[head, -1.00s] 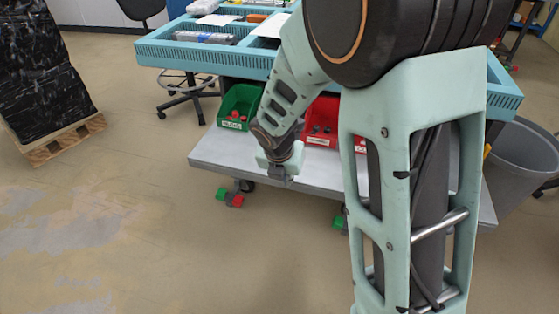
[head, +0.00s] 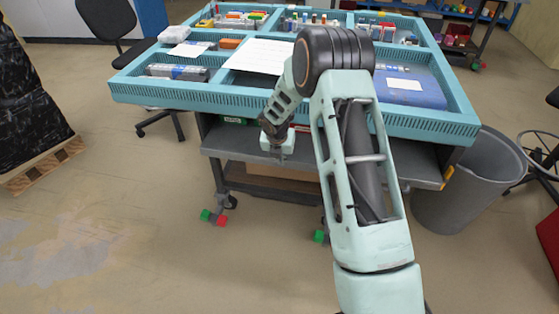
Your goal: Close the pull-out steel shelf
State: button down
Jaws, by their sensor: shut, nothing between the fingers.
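The steel shelf (head: 228,146) is a grey slab under the blue-green tray table (head: 180,96). Only its front strip shows below the tray's front edge. The rest of it is under the tabletop. A green bin (head: 233,120) and a red bin (head: 301,127) on the shelf are mostly hidden by the tabletop and my arm. My gripper (head: 275,153) is shut and empty, pointing down near the middle of the shelf's front part. Whether it touches the shelf cannot be told.
The table stands on casters with red and green parts (head: 214,217). A grey waste bin (head: 464,185) is close at the right. A black chair (head: 108,20) is behind left, and a black-wrapped pallet (head: 42,165) is far left. The floor in front is clear.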

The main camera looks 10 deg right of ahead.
jog(key=shift+w+d, duration=0.3)
jog(key=shift+w, duration=0.55)
jog(key=shift+s+a+f, duration=0.1)
jog(key=shift+s, duration=0.05)
